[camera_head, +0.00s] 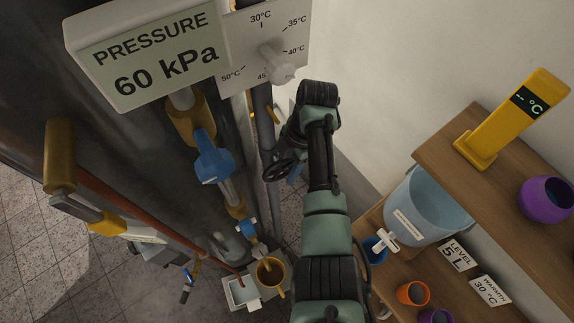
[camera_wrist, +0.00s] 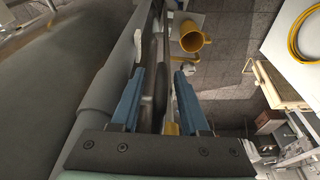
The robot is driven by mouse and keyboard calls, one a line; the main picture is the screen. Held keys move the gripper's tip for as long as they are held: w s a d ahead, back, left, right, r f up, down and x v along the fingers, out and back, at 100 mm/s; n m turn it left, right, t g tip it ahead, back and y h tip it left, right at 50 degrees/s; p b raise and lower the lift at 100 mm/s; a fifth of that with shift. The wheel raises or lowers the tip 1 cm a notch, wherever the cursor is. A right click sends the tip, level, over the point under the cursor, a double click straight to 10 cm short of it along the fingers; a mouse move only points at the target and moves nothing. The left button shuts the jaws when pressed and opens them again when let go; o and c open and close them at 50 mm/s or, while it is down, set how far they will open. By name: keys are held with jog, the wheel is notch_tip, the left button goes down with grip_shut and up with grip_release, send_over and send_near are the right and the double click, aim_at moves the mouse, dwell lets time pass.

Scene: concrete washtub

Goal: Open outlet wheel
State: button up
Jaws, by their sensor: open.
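A dark spoked handwheel (camera_head: 279,175), likely the outlet wheel, stands beside the grey vertical pipe in the head view, partly hidden by my arm. My gripper (camera_head: 295,174) is at the wheel, with only a little of its blue fingers showing there. In the wrist view my gripper (camera_wrist: 158,80) is open, with one blue finger on each side. A dark, thin, edge-on shape, probably the wheel rim (camera_wrist: 161,84), lies between the fingers. I cannot tell whether either finger touches it.
A pressure sign (camera_head: 150,60) reads 60 kPa beside a temperature dial (camera_head: 280,68). A blue valve (camera_head: 214,157) sits on the pipework left of the wheel. A yellow mug (camera_head: 270,272) stands below. Wooden shelves at right hold a blue bucket (camera_head: 428,205) and a yellow thermometer (camera_head: 512,118).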

jog(key=v, duration=1.3)
jog(key=shift+o, duration=0.2)
